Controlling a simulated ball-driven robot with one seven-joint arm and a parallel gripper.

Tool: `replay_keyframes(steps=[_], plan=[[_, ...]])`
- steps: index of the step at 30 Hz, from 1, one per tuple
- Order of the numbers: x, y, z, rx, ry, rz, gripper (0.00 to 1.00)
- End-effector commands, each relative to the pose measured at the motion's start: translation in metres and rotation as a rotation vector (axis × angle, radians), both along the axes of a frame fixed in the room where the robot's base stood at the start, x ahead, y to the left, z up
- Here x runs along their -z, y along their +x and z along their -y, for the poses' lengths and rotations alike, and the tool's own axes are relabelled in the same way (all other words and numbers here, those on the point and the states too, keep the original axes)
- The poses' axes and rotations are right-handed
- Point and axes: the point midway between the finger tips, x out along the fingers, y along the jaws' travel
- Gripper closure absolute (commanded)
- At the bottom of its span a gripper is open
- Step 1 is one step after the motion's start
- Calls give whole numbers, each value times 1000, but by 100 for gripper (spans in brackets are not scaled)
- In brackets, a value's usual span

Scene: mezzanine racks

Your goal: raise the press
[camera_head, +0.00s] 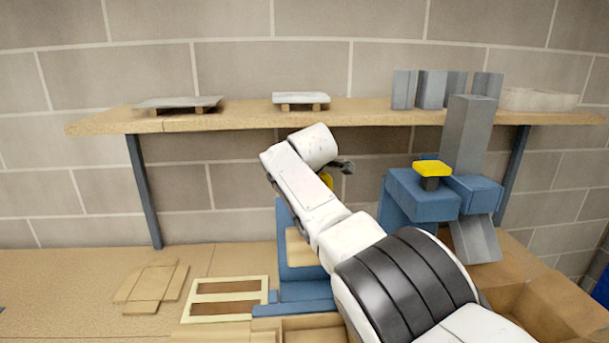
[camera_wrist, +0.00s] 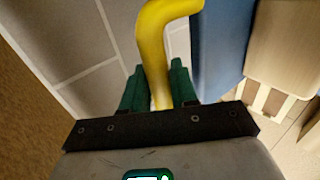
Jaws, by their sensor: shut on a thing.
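My gripper (camera_wrist: 158,78) is shut on a yellow bent handle (camera_wrist: 152,40), which passes between its green fingers in the wrist view. In the head view my white arm reaches to the middle, and only small yellow bits of the handle (camera_head: 327,179) show past it. A blue upright stand (camera_head: 283,235) with a blue foot is beside the arm, and blue also shows next to the handle in the wrist view (camera_wrist: 222,45). My arm hides part of the stand. I cannot tell how the handle joins the press.
At right stands a blue block (camera_head: 415,199) with a yellow knob (camera_head: 433,168) and a grey column (camera_head: 468,135). A wooden shelf (camera_head: 240,117) with grey pieces runs along the wall. A pale frame (camera_head: 225,283) and wooden slats (camera_head: 150,285) lie on the bench (camera_head: 60,275).

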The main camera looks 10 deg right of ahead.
Motion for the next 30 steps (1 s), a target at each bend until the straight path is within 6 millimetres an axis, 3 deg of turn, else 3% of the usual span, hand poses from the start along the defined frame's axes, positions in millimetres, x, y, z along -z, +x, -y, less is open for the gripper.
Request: replay_keyframes(steps=[12, 13, 17, 30], plan=[[-2, 2, 1, 0, 4, 10, 100], [-2, 2, 1, -1, 5, 11, 69], [-2, 2, 1, -1, 3, 9, 57], [-2, -1, -6, -12, 3, 6, 54]])
